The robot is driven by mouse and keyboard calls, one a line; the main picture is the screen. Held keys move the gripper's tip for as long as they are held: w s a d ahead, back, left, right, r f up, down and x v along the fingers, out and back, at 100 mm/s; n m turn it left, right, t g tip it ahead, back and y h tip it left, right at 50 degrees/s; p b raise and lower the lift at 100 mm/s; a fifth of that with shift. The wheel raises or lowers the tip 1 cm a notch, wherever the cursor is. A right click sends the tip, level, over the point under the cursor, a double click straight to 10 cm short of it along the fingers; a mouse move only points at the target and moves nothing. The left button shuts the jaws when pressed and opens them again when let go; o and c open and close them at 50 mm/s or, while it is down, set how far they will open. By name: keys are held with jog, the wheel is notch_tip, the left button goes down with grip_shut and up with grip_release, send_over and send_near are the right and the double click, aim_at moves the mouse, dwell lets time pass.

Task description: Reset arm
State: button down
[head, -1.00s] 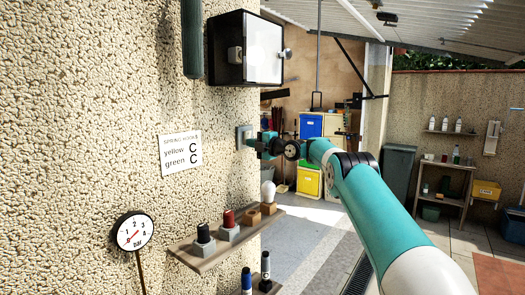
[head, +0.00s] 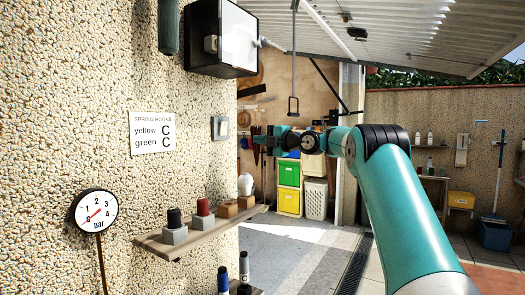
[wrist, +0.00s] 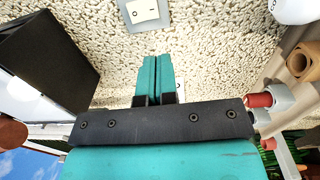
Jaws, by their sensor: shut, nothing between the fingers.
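My gripper (head: 257,140) is at the end of my teal arm, right of the wall's corner in the head view. It points left, towards the wall, with a gap between it and the light switch (head: 220,127). In the wrist view my gripper's two teal fingers (wrist: 156,62) are together and hold nothing. The white switch also shows in the wrist view (wrist: 145,12), beyond the fingertips.
A black box with a white front (head: 222,40) is mounted above the switch. A wooden shelf (head: 200,236) with several knobs sticks out below it, near a pressure gauge (head: 96,211). A hanging rod with a handle (head: 293,106) is beyond my gripper. Open floor lies to the right.

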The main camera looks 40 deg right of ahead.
jog(key=shift+s+d, duration=0.15)
jog(key=shift+s, duration=0.1)
dwell(0.4)
jog(key=a+f+m+g+y, duration=0.1)
jog(key=a+m+g, duration=0.1)
jog(key=a, duration=0.8)
jog(key=s+a+f+m+g, duration=0.35)
jog(key=s+a, duration=0.35)
jog(key=a, duration=0.4)
jog(key=s+a+f+m+g, duration=0.4)
jog(key=s+a, duration=0.3)
jog(key=a, duration=0.4)
jog(key=s+a+f+m+g+h, duration=0.1)
jog(key=s+f, duration=0.3)
jog(key=s, duration=0.6)
jog(key=s+a+f+m+g+h, duration=0.1)
jog(key=s+f+g, duration=0.3)
jog(key=s, duration=0.6)
jog(key=s+a+f+m+g+h, duration=0.1)
jog(key=s+f, duration=0.4)
jog(key=s, duration=0.5)
jog(key=shift+s+a+m+g, duration=0.35)
jog(key=shift+a+m+g, duration=0.5)
jog(key=shift+a+m, duration=0.4)
jog(key=shift+f, duration=0.1)
